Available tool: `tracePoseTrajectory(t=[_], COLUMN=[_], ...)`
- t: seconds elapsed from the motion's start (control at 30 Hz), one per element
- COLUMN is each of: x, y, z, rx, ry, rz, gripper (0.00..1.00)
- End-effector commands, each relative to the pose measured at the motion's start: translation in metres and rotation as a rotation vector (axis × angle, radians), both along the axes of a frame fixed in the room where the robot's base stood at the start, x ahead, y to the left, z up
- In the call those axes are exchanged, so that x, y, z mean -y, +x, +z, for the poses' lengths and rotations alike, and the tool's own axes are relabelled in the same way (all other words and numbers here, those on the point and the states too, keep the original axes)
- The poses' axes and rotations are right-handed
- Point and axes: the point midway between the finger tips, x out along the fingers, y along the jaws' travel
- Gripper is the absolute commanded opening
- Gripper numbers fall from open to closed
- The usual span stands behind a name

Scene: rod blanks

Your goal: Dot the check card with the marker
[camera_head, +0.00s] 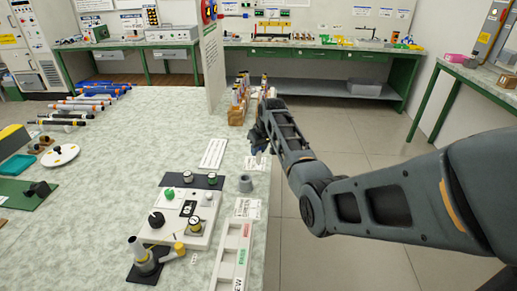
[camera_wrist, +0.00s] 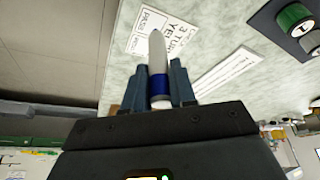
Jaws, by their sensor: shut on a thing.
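My gripper (camera_wrist: 160,88) is shut on the marker (camera_wrist: 157,60), a white tapered body with a blue band. In the head view my gripper (camera_head: 262,138) is over the right edge of the speckled table, close to a small white card (camera_head: 252,162). The marker is hard to make out there.
A grey cup (camera_head: 246,184) stands near the table edge. A long white card (camera_head: 213,153) lies left of my gripper. A wooden holder (camera_head: 236,114) stands just beyond.

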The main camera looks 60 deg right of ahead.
Motion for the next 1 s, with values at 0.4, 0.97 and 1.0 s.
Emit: tracePoseTrajectory(t=[0.4, 0.97, 1.0], x=[-0.0002, -0.0002, -0.0002], y=[-0.0001, -0.0001, -0.0001], z=[-0.0013, -0.0062, -0.0066], rx=[0.0, 0.0, 0.0], ry=[0.0, 0.0, 0.0], rz=[0.0, 0.0, 0.0], gripper=[0.0, 0.0, 0.0])
